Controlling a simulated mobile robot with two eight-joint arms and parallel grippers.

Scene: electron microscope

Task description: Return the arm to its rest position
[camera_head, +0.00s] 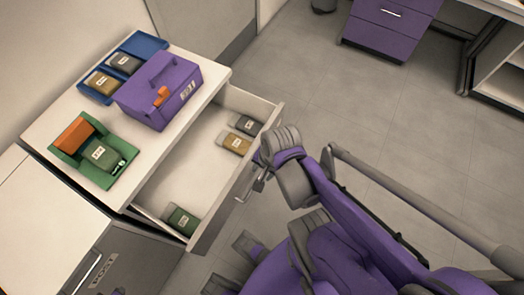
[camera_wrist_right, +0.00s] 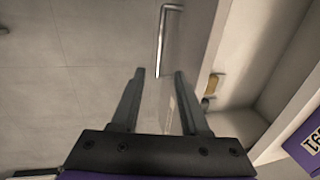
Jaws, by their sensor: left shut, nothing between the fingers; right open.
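My right arm (camera_head: 345,215), purple and grey, reaches from the lower right toward the front of an open drawer (camera_head: 222,205). My right gripper is mostly hidden behind its wrist in the head view. In the right wrist view, the right gripper (camera_wrist_right: 158,72) is open, with nothing between its fingers.
The open drawer holds grey, tan and green boxes. On the cabinet top (camera_head: 195,115) are a purple case (camera_head: 160,92), a blue tray (camera_head: 145,45) and a green holder (camera_head: 68,143). A purple drawer unit (camera_head: 388,30) stands at the back. The floor (camera_head: 335,110) between is clear.

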